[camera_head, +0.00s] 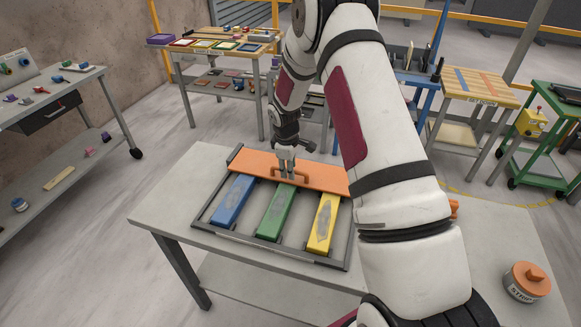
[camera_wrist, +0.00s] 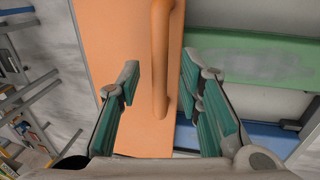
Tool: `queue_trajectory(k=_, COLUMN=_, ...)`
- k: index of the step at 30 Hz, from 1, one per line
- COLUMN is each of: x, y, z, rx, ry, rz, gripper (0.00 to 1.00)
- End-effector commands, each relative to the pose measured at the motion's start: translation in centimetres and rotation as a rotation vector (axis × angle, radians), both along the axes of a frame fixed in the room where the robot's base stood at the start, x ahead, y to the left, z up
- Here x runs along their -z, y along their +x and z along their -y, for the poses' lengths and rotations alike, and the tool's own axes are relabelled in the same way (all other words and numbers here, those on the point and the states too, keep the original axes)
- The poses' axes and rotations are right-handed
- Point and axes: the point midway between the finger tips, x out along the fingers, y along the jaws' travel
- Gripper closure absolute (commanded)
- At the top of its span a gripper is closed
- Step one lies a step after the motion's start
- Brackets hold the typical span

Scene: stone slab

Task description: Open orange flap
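The orange flap (camera_head: 250,162) lies across the far side of a dark-framed rack on the grey table. Its orange handle (camera_head: 303,182) stands up near the middle. In the wrist view the flap (camera_wrist: 112,50) fills the centre and left, with the handle (camera_wrist: 160,60) running from the top edge down between my fingers. My gripper (camera_head: 287,172) points down at the handle in the head view. In the wrist view my gripper (camera_wrist: 161,105) is open, with a teal-padded finger on each side of the handle. A gap shows between the handle and both pads.
Blue (camera_head: 232,200), green (camera_head: 275,212) and yellow (camera_head: 321,224) blocks lie in the rack in front of the flap. A round orange-lidded container (camera_head: 527,281) stands at the table's right end. The table's left end is bare.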

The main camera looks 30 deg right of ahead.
Motion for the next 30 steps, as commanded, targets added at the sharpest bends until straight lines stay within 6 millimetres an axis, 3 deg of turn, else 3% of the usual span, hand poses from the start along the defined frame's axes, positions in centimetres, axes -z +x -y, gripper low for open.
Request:
queue_trajectory(k=8, x=0.1, y=0.01, z=0.03, rx=0.0, ry=0.0, rz=0.0, gripper=0.69)
queue_trajectory(k=12, x=0.09, y=0.01, z=0.03, rx=0.0, ry=0.0, rz=0.0, gripper=1.0)
queue_trajectory(k=30, x=-0.83, y=0.39, z=0.75, rx=0.006, ry=0.064, rz=-0.062, gripper=1.0)
